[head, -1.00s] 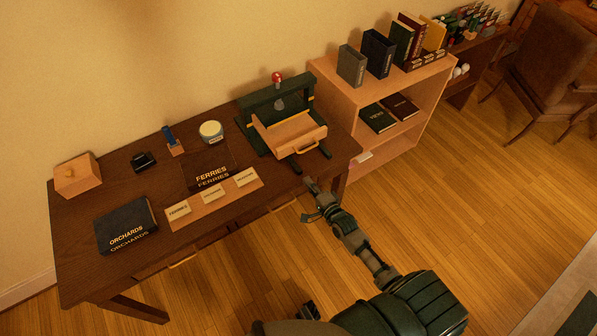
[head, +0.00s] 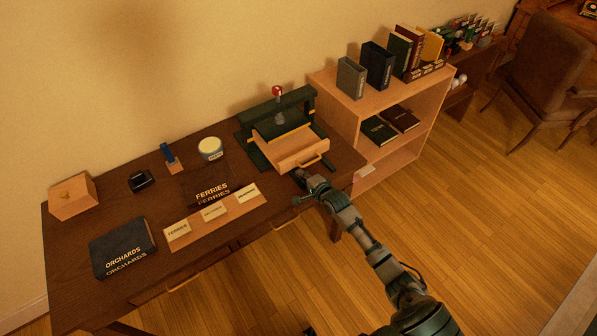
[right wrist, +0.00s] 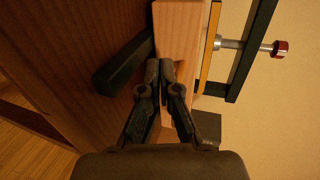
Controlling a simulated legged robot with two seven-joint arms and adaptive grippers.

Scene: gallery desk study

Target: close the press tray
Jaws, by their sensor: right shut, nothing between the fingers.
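The dark green press (head: 262,108) stands at the right end of the dark desk. My right gripper (head: 299,175) is shut and empty, low in front of the tray, just left of the handle. In the right wrist view, my shut fingertips (right wrist: 159,68) are at the wooden tray front (right wrist: 178,35); I cannot tell whether they touch it. The handle does not show there.
A FERRIES book (head: 205,187), label cards on a wooden strip (head: 213,212) and an ORCHARDS book (head: 122,247) lie left of the press. A wooden shelf (head: 345,105) with books stands close on its right. Open floor lies in front.

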